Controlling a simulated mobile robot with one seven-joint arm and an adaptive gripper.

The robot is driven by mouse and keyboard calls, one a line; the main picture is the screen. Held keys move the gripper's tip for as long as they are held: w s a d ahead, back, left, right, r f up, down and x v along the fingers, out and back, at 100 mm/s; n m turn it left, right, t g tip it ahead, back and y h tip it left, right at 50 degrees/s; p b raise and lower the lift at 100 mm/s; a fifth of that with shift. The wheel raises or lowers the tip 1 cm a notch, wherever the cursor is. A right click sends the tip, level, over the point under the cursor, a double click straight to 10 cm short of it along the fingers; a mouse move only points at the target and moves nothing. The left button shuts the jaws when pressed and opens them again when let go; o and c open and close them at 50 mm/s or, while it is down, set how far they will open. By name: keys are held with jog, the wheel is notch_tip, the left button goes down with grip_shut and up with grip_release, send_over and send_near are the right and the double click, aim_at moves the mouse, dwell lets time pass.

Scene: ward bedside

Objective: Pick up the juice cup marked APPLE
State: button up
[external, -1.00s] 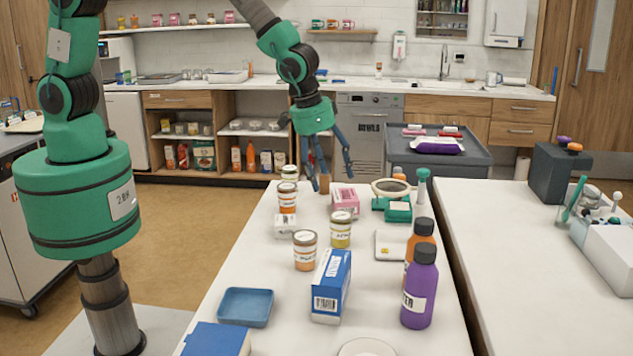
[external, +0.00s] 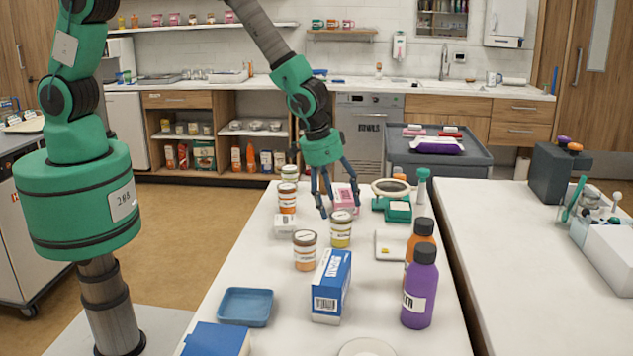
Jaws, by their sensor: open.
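Several small lidded cups stand on the white table. A yellow cup (external: 341,231) stands near the middle; its label seems to begin with A but is too small to read for sure. An orange cup (external: 305,252) stands in front of it to the left. Another orange cup (external: 287,199) and a pale cup (external: 290,174) stand farther back on the left. I cannot tell for certain which is marked APPLE. My gripper (external: 339,207) is open and empty, fingers pointing down, close above and behind the yellow cup.
A pink box (external: 345,198) is partly hidden behind my fingers. A blue-white carton (external: 331,287) stands in front of the cups. Orange (external: 421,236) and purple (external: 420,290) bottles stand at right. A blue tray (external: 246,307) lies at front left.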

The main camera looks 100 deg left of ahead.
aim_at(341, 216)
jog(key=shift+f, duration=0.3)
jog(key=shift+x, duration=2.45)
jog(key=shift+w, duration=0.1)
jog(key=c, duration=1.4)
jog(key=shift+o, duration=0.2)
jog(key=shift+r, duration=5.05)
